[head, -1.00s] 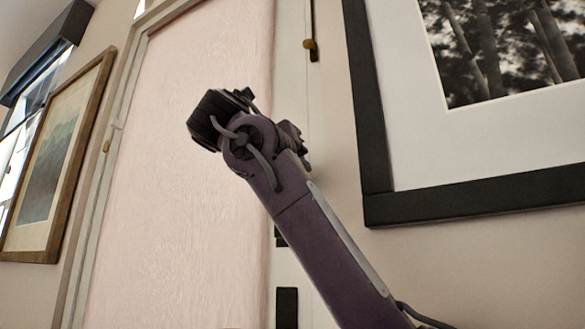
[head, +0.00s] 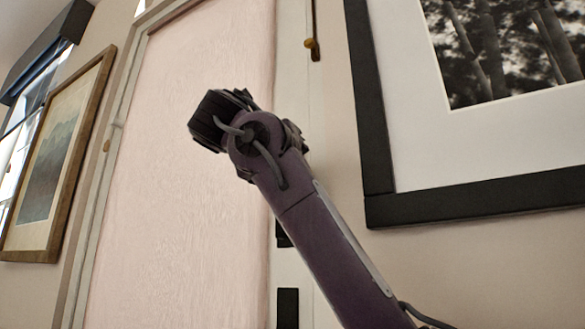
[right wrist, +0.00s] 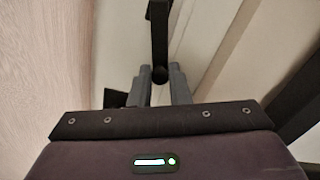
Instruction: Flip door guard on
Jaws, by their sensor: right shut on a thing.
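The door guard (right wrist: 159,28) shows in the right wrist view as a dark bar coming down from the top edge, with a round dark knob at its lower end. My right gripper (right wrist: 161,70) has its two grey fingers on either side of the knob and is shut on it. The pale pink door (head: 200,200) is on the left of the guard in the wrist view, and the white frame is on the right. In the head view my right wrist and arm cover the guard and the fingers. My left gripper is in neither view.
Dark hardware (head: 287,306) sits lower at the door's right edge. A large black-framed picture (head: 480,205) hangs close on the right; a wooden-framed picture (head: 60,160) hangs at the left.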

